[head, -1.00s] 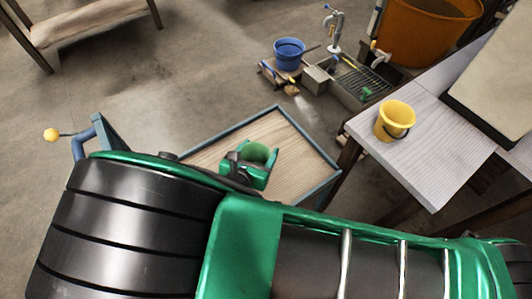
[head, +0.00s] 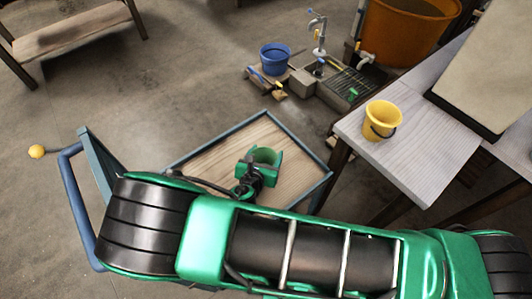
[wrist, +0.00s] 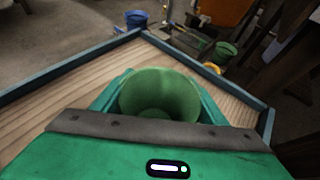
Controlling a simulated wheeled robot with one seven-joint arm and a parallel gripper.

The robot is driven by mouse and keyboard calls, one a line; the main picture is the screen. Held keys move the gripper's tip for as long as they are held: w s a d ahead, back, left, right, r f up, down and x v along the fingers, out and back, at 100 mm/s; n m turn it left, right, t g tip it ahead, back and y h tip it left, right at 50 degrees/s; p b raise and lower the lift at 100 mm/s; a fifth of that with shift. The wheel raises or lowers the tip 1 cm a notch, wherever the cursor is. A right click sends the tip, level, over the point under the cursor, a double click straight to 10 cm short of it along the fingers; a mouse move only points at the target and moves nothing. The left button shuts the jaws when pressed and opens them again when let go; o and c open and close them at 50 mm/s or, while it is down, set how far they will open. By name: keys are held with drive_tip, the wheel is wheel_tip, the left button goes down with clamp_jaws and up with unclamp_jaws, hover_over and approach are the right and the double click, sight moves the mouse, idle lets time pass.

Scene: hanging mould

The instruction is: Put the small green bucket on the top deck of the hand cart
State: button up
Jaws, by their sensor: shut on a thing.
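The small green bucket (head: 265,157) is held between the fingers of my gripper (head: 262,165). My gripper is shut on it, and the bucket looks upright and open at the top. In the wrist view the bucket (wrist: 161,97) sits between the two green fingers, with its inside visible and empty. The hand cart's wooden top deck (head: 215,160), with a raised blue-grey rim, lies below the bucket. I cannot tell whether the bucket's base touches the deck. My arm hides the near part of the cart.
The cart's blue handle (head: 72,205) stands at the left. A table (head: 425,160) with a yellow bucket (head: 382,120) is at the right. A blue bucket (head: 274,58) stands by the sink (head: 350,85) behind. Bare deck surrounds the held bucket.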

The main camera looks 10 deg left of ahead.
drive_tip(key=o, duration=1.1)
drive_tip(key=shift+f, duration=0.1)
drive_tip(key=v, duration=1.2)
drive_tip(key=shift+a, duration=0.1)
